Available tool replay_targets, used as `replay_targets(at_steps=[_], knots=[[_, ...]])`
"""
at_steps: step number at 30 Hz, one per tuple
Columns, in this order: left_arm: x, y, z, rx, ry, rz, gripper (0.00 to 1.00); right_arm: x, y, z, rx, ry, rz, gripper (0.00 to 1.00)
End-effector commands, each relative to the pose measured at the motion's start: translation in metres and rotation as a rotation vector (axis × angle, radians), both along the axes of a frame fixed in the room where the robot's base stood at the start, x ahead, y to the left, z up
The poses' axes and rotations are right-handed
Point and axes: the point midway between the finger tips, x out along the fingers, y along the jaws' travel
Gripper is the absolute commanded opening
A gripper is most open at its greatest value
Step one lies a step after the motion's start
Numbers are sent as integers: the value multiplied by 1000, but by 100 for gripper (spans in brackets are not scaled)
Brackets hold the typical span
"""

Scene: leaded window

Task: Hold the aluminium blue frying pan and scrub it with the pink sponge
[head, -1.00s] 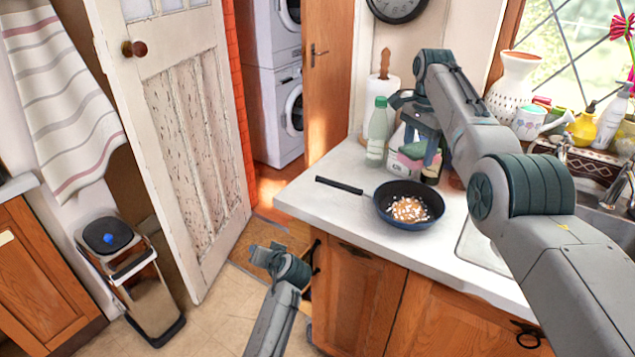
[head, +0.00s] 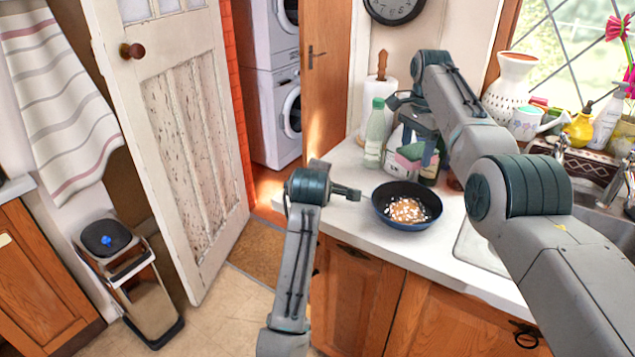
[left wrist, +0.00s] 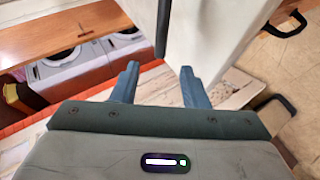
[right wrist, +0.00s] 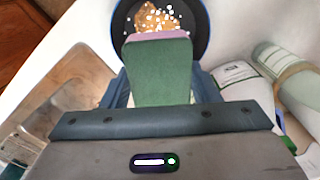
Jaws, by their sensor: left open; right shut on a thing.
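The blue frying pan (head: 392,219) sits on the counter with brown and white bits of dirt inside; it also shows in the right wrist view (right wrist: 203,42). My left gripper (left wrist: 157,68) is open. In the left wrist view the dark pan handle (left wrist: 162,28) lies just ahead of its fingertips, between their lines; I see no contact. In the head view my left wrist hides part of the handle. My right gripper (head: 420,138) is shut on the sponge (head: 411,153), green with a pink face (right wrist: 158,36), held above the counter behind the pan, apart from it.
A green bottle (head: 376,132), a white bottle and a paper towel roll (head: 378,97) stand at the back of the counter (head: 345,215). The sink (head: 600,190) is at the right. A door (head: 170,130) and a bin (head: 135,285) are at the left.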

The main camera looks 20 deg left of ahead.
Motion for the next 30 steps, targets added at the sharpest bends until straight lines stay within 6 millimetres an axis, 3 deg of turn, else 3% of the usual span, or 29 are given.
replay_targets(at_steps=[9,15,28,30], knots=[[51,11,-33,4,3,0,40,0,0,0,0,0,0,37],[73,15,-47,4,2,1,40,0,0,0,0,0,0,37],[81,17,-53,3,0,1,40,0,0,0,0,0,0,37],[81,17,-53,4,0,0,31,0,0,0,0,0,0,37]])
